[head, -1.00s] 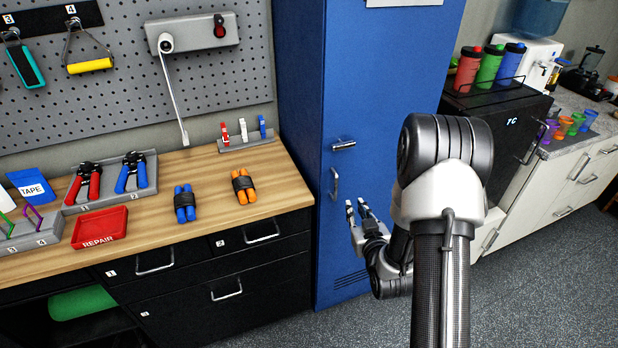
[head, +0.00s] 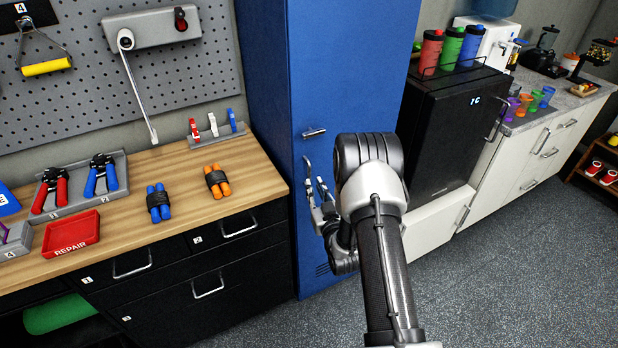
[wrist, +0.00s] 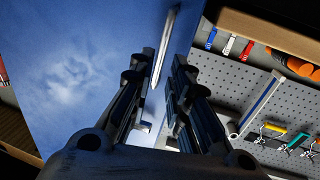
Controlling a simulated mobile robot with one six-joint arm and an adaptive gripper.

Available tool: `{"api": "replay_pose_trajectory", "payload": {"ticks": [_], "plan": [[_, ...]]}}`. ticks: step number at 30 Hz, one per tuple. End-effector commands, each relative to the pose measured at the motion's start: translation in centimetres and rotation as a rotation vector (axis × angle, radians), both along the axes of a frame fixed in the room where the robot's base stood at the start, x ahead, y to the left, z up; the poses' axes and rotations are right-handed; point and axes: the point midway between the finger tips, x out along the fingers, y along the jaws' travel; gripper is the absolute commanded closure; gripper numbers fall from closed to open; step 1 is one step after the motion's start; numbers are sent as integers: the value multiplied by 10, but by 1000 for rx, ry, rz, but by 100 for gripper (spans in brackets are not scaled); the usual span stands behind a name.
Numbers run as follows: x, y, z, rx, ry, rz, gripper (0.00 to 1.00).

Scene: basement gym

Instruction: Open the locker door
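The tall blue locker (head: 345,60) stands right of the workbench, and its door looks shut. On the door's front are a short horizontal metal fitting (head: 314,133) and, below it, a vertical bar handle (head: 308,166). My gripper (head: 317,192) is at the lower part of the bar handle. In the wrist view my gripper (wrist: 160,95) has its two dark fingers apart, with the handle (wrist: 164,48) running between them against the blue door (wrist: 75,75). I cannot tell whether a finger touches the bar. My arm hides part of the locker's right side.
The wooden workbench (head: 262,172) with black drawers adjoins the locker on the left. A black cabinet (head: 455,125) carrying bottles (head: 449,48) and a white counter unit (head: 540,155) stand to the right. The grey floor (head: 500,270) in front is clear.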

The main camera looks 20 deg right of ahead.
Motion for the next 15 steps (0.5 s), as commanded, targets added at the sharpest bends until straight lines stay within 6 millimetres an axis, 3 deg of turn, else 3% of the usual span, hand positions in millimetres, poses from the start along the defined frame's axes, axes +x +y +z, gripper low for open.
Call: {"api": "replay_pose_trajectory", "payload": {"ticks": [6,15], "plan": [[42,-6,0,0,-3,1,83],[66,-10,0,1,0,0,83]]}}
